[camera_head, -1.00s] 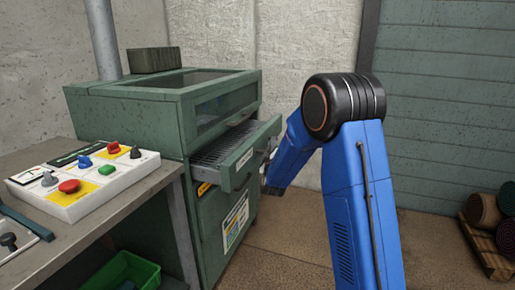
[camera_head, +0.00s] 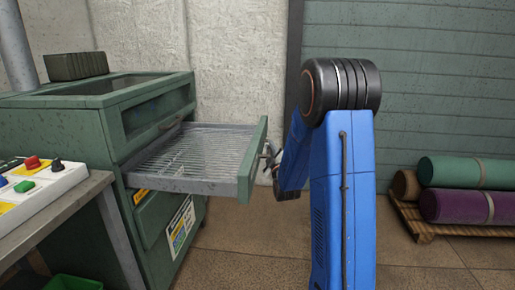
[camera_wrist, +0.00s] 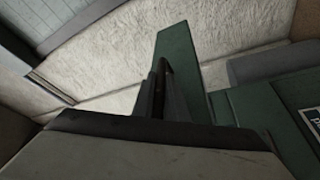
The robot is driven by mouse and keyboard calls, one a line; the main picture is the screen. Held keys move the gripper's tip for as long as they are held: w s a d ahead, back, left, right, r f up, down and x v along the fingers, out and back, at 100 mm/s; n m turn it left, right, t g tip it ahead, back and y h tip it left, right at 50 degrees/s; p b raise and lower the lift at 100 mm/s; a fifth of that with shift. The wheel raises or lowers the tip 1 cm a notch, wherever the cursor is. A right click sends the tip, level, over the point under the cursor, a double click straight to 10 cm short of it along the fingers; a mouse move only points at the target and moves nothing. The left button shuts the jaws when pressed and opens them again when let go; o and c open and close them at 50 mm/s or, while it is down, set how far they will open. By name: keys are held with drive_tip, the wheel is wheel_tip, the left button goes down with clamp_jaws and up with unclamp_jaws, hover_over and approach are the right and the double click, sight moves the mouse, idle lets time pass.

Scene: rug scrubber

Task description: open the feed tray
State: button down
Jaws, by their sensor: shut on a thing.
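The feed tray (camera_head: 190,160) is a grey slatted drawer with a green front panel. It stands pulled well out of the green machine (camera_head: 60,130) in the head view. My gripper (camera_head: 271,160) is at the outer side of the tray's front, at its handle, partly hidden by the panel and my blue arm. In the wrist view my gripper (camera_wrist: 160,90) is shut at the green tray front (camera_wrist: 182,62). The handle itself is hidden there between the dark fingers.
A table with a white control panel (camera_head: 35,188) stands at the left, beside the machine. Rolled rugs (camera_head: 465,172) lie on a wooden pallet (camera_head: 425,226) at the right. A green crate (camera_head: 72,283) is on the floor at lower left.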

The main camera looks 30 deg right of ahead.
drive_tip(key=shift+s+d+f, duration=0.1)
drive_tip(key=shift+s+d, duration=0.55)
drive_tip(key=shift+d, duration=0.25)
drive_tip(key=c, duration=1.8)
unclamp_jaws()
drive_tip(key=shift+o, duration=0.2)
drive_tip(key=v, duration=0.7)
drive_tip(key=shift+s, duration=0.25)
drive_tip(key=shift+a, duration=0.1)
